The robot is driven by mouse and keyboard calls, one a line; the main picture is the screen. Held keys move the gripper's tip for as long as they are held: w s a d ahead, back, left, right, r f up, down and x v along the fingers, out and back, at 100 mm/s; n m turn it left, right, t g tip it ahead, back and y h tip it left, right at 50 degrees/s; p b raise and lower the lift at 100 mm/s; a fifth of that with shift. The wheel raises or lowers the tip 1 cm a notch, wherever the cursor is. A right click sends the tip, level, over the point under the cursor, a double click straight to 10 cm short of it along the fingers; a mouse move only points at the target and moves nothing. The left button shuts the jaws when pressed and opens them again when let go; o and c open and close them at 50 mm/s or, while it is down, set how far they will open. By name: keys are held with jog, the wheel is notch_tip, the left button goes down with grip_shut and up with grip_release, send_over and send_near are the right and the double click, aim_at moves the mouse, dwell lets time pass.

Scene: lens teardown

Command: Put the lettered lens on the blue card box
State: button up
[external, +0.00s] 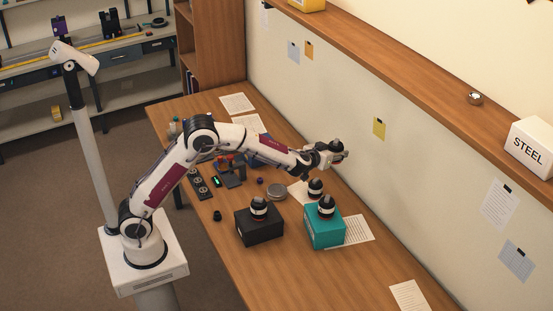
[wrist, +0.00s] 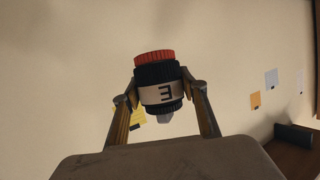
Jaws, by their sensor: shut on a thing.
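My gripper (external: 338,155) is raised above the far side of the table, near the wall. It is shut on a black lens (external: 336,145) with a pale band. In the wrist view, this lens (wrist: 158,84) sits between the two fingers (wrist: 160,100), with a red ring at one end and a dark letter, like an upside-down E, on its band. A teal box (external: 323,232) stands on the table with another banded lens (external: 326,206) on top. A dark blue thing (external: 256,161) is partly hidden behind my arm; I cannot tell if it is a card box.
A black box (external: 258,228) carries another lens (external: 258,207). One more lens (external: 315,187) is behind the teal box. A round grey tin (external: 276,192) and papers (external: 358,229) lie nearby. The wall and shelf (external: 420,70) border the far side.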

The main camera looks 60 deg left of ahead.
jog(key=s+a+n+g+y, duration=0.15)
jog(key=s+a, duration=0.25)
jog(key=a, duration=1)
jog(key=s+a+n+g+y, duration=0.15)
jog(key=s+a, duration=0.25)
jog(key=a, duration=1)
jog(key=s+a+n+g+y, duration=0.15)
jog(key=s+a, duration=0.25)
jog(key=a, duration=1.1)
jog(key=shift+n+t+y, duration=0.25)
jog(key=shift+n, duration=0.2)
jog(key=shift+w+d+f, duration=0.15)
jog(key=shift+f, duration=2.4)
jog(key=shift+f, duration=0.1)
jog(key=shift+f, duration=3.05)
jog(key=shift+f, duration=1.85)
jog(key=shift+f, duration=0.3)
